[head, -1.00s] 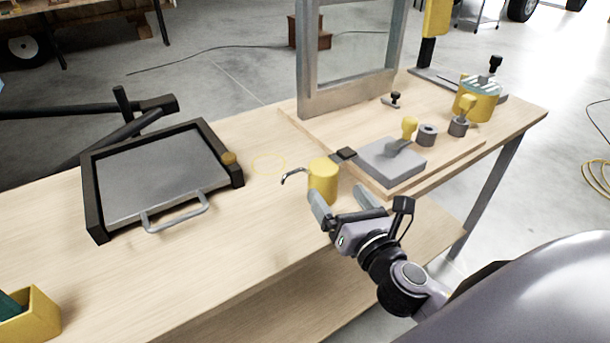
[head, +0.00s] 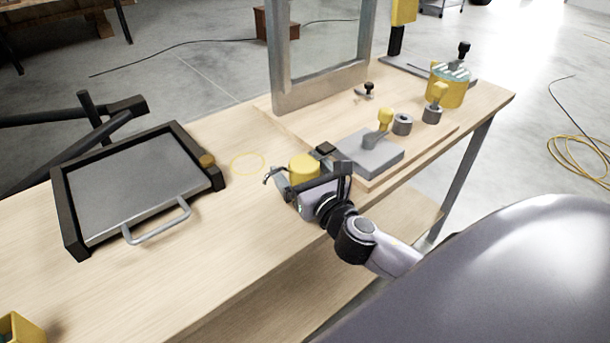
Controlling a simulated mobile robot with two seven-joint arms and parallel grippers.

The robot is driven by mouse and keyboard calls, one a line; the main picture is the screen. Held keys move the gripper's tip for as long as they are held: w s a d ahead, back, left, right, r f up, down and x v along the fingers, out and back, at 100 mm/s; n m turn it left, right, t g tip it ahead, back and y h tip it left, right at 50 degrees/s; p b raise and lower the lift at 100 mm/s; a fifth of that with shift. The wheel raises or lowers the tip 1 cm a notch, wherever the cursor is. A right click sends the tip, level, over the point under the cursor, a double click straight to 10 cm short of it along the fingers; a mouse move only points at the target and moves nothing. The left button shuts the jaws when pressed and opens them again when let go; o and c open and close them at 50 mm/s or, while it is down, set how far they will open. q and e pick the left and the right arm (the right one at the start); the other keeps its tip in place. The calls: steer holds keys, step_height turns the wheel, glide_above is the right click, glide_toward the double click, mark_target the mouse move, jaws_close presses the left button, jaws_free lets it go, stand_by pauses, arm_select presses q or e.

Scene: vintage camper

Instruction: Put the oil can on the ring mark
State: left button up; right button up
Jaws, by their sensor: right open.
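The oil can (head: 303,167) is a yellow cylinder with a thin grey spout pointing left. It stands upright on the wooden workbench, and its lower part is hidden by my right gripper. The ring mark (head: 248,163) is a thin yellow circle on the bench top, just left of the can, and it is empty. My right gripper (head: 302,181) is open, low over the bench, with its fingers on either side of the can. I cannot tell whether they touch it. My left gripper is not in view.
A black-framed tray (head: 130,190) with a grey handle lies left of the ring. A grey block (head: 368,155) with a yellow-knobbed lever sits on a raised board to the right. A metal-framed pane (head: 322,55) stands behind. Bare bench surrounds the ring.

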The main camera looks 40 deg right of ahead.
steer(key=shift+w, duration=0.2)
steer(key=shift+r, duration=0.1)
steer(key=c, duration=1.2)
